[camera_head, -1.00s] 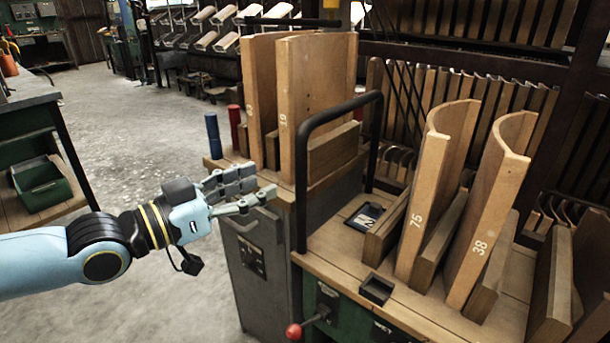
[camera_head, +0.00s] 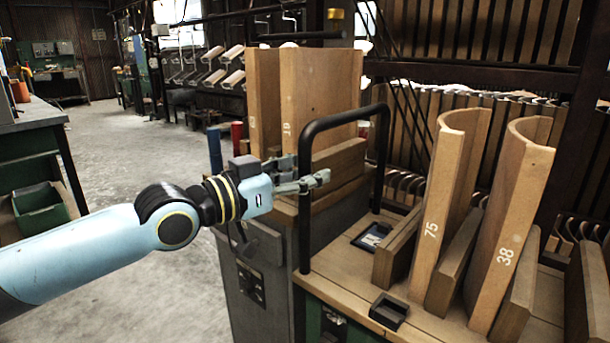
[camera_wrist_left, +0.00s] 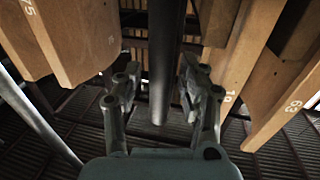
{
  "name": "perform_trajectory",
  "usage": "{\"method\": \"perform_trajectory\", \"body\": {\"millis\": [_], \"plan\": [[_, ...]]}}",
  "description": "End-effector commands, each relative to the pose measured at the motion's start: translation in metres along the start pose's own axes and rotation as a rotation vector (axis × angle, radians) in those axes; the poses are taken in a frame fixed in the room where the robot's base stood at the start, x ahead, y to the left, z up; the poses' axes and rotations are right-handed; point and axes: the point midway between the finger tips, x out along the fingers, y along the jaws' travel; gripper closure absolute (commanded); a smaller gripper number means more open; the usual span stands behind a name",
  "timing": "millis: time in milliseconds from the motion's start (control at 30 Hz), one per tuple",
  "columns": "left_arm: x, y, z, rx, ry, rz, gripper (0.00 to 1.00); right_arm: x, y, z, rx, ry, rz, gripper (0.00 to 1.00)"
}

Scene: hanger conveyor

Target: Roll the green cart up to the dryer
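The green cart (camera_head: 345,332) stands at the lower right with a wooden top and a black hoop handle (camera_head: 306,228) at its near left side. My left gripper (camera_head: 308,172) is at the handle's left upright. In the left wrist view the dark handle bar (camera_wrist_left: 165,60) passes between the two spread fingers of the left gripper (camera_wrist_left: 158,88). The fingers look open around it, and I cannot tell whether one touches. Curved boards marked 75 (camera_head: 441,200) and 38 (camera_head: 512,220) stand on the cart. My right gripper is not in view. I cannot pick out the dryer.
A grey cabinet (camera_head: 268,290) with tall boards (camera_head: 320,90) on top stands against the cart's left. Dark racks of boards (camera_head: 480,30) fill the back right. A workbench (camera_head: 35,115) stands at the left, with bare concrete floor (camera_head: 120,150) between.

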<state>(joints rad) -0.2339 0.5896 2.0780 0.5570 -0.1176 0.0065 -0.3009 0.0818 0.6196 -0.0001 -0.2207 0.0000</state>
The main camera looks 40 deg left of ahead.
Motion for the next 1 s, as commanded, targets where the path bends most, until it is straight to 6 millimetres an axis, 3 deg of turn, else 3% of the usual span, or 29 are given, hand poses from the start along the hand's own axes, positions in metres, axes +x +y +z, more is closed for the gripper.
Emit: {"method": "perform_trajectory", "body": {"millis": [33,300,1000], "plan": [[-0.0001,0.0000,0.0001,0.000,0.000,0.000,0.68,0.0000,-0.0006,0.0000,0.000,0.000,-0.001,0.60],[-0.0002,-0.0001,0.0004,0.000,0.000,0.000,1.00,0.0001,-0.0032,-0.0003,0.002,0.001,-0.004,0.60],[-0.0010,0.0002,0.0024,0.000,-0.005,0.000,1.00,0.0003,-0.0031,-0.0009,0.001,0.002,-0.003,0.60]]}}
